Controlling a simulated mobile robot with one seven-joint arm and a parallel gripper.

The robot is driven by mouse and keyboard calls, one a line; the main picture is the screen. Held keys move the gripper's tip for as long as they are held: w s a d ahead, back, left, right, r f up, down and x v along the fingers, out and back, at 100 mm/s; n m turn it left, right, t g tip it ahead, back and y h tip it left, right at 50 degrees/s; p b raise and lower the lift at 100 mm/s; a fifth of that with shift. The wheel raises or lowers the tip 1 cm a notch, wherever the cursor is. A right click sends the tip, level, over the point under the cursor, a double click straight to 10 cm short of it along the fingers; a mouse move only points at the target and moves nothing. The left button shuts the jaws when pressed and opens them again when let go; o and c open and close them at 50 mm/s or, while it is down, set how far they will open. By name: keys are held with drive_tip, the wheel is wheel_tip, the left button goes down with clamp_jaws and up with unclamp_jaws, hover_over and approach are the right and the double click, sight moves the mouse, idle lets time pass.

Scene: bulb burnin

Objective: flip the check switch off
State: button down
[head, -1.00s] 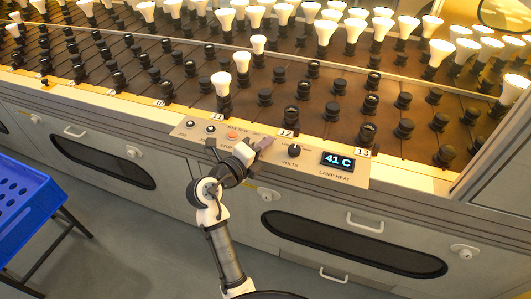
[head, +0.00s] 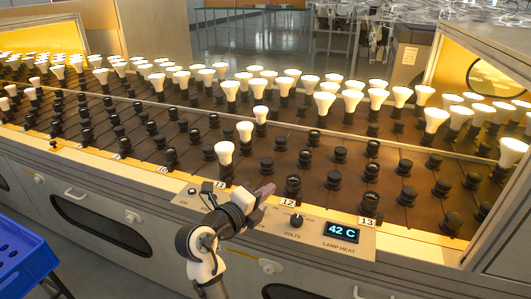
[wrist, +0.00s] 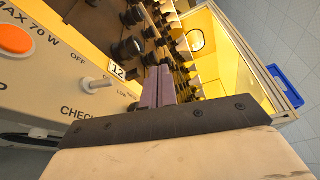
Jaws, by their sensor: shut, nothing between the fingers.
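The check switch (wrist: 98,85) is a small pale toggle lever on the cream panel in the wrist view. OFF is printed above it, smaller lettering near its tip, and CHECK below. I cannot tell which position the lever is in. My gripper (wrist: 158,86) is shut and empty, its purple-grey fingers just right of the lever, seemingly apart from it. In the head view my gripper (head: 265,191) is over the panel's back edge, left of the 12 tag, and my arm hides the switch.
An orange button (wrist: 15,39) is left of the switch. The VOLTS knob (head: 296,220) and the lamp heat display (head: 341,232), reading 42 C, are to the right. Rows of sockets and lit bulbs (head: 224,152) stand close behind the panel. A blue crate (head: 22,255) is at the lower left.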

wheel_tip(320, 180, up, 12)
drive_tip(key=shift+r, duration=0.25)
idle(0.3)
